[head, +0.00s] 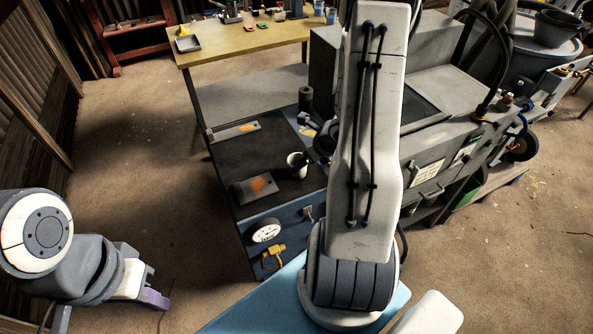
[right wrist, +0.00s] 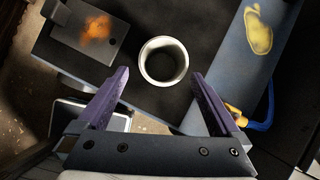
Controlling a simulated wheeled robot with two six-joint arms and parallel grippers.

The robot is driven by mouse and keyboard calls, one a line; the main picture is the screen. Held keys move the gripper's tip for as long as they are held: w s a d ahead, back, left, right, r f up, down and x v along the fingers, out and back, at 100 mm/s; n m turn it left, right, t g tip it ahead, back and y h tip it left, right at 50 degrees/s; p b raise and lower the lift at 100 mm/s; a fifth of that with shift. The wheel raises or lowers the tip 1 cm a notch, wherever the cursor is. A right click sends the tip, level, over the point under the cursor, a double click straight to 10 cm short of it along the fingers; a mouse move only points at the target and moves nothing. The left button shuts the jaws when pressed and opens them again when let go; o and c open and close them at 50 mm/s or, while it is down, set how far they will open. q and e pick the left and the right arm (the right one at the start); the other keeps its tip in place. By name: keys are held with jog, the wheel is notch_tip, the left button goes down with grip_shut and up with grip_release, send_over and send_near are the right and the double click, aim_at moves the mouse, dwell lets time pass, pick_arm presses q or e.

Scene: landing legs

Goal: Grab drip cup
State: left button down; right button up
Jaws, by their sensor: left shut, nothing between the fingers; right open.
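The drip cup is a pale, round, open-topped cup (head: 297,165) standing on the dark top of the blue-sided bench. In the right wrist view the cup (right wrist: 180,48) is seen from above and looks empty. My right gripper (right wrist: 160,76) is open, with its purple fingers on either side of the cup's near edge in the picture; I cannot tell whether they touch it. In the head view my right arm hides most of that gripper. My left gripper (head: 155,298) is shut and empty at the lower left, over the floor, away from the bench.
Two metal plates with orange marks lie on the bench, a nearer one (head: 250,190) and a farther one (head: 228,133). A dark cylinder (head: 305,98) stands behind. A white gauge (head: 266,231) and yellow fitting (head: 273,257) are on the bench's front. A grey machine (head: 432,150) stands right.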

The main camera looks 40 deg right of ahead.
jog(key=x, duration=0.4)
jog(key=shift+w+d+p, duration=0.1)
jog(key=shift+w+p, duration=0.15)
jog(key=shift+p, duration=0.15)
jog(key=shift+w+f, duration=0.3)
jog(key=shift+f, duration=0.2)
jog(key=c, duration=1.4)
jog(key=shift+o, duration=0.2)
jog(key=shift+r, duration=0.1)
